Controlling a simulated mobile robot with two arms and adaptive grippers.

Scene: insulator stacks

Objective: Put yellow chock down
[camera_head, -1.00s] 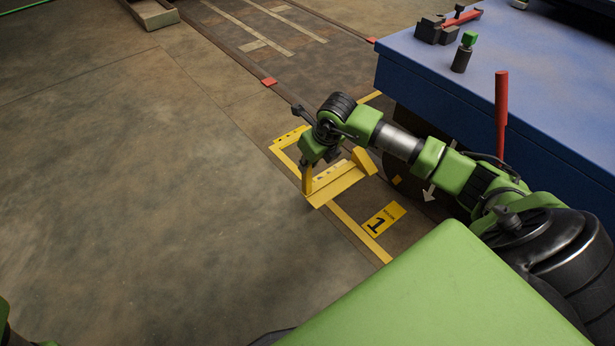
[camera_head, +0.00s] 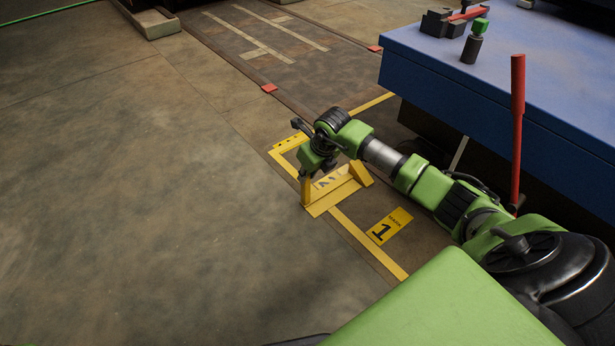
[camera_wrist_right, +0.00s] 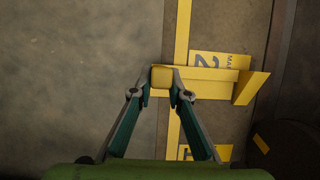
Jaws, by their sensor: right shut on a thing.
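The yellow chock (camera_head: 333,196) is a long angled piece with raised ends, at the yellow floor marking in the head view. My right gripper (camera_head: 309,172) is above its left end, with its fingers mostly hidden there. In the right wrist view the gripper (camera_wrist_right: 162,86) is shut on the chock's upright end block, and the chock's body (camera_wrist_right: 215,83) reaches to the right. The chock is at or very near the floor; I cannot tell whether it touches. It partly covers a yellow label marked 2 (camera_wrist_right: 205,60). My left gripper is not in view.
A yellow label marked 1 (camera_head: 390,226) lies on the floor beside the yellow line (camera_head: 365,243). A blue platform (camera_head: 480,105) and an upright red handle (camera_head: 517,110) stand to the right. The floor on the left is clear.

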